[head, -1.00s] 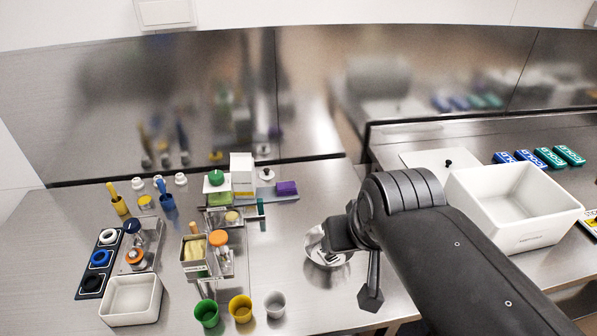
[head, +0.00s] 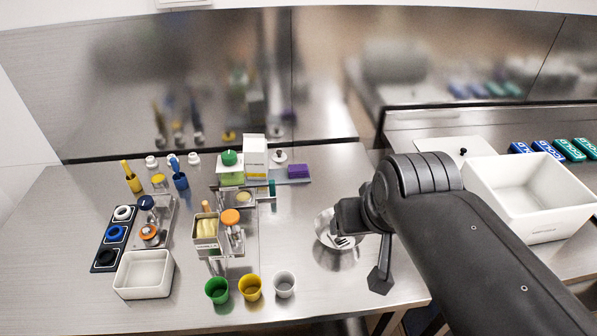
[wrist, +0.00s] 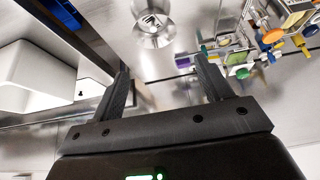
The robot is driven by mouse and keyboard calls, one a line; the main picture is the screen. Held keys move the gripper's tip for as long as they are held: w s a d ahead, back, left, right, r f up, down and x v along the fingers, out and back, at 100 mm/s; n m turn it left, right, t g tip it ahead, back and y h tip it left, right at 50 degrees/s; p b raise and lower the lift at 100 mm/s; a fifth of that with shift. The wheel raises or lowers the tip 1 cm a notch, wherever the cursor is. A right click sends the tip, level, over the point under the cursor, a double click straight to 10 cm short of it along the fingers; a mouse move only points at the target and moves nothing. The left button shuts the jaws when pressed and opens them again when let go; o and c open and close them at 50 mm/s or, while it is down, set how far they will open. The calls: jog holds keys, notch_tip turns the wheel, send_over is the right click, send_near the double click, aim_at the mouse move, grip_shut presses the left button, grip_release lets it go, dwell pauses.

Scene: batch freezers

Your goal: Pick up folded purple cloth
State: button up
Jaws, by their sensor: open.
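The folded purple cloth (head: 299,171) is a small flat block at the back of the left counter, on the right end of a grey tray or plate. In the head view my arm reaches in from the lower right and ends near a steel bowl (head: 325,250), nearer the front than the cloth. The fingers are hard to make out there.
A white carton (head: 254,152) and a green-lidded tub (head: 230,170) stand left of the cloth. Green, yellow and white cups (head: 250,289) line the front. A large white bin (head: 535,222) stands on the right counter. Bare steel lies between cloth and bowl.

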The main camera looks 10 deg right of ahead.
jog(key=o, duration=0.4)
send_over(299, 168)
jog(key=s, duration=0.6)
notch_tip(299, 168, down, 18)
jog(key=shift+x, duration=5.65)
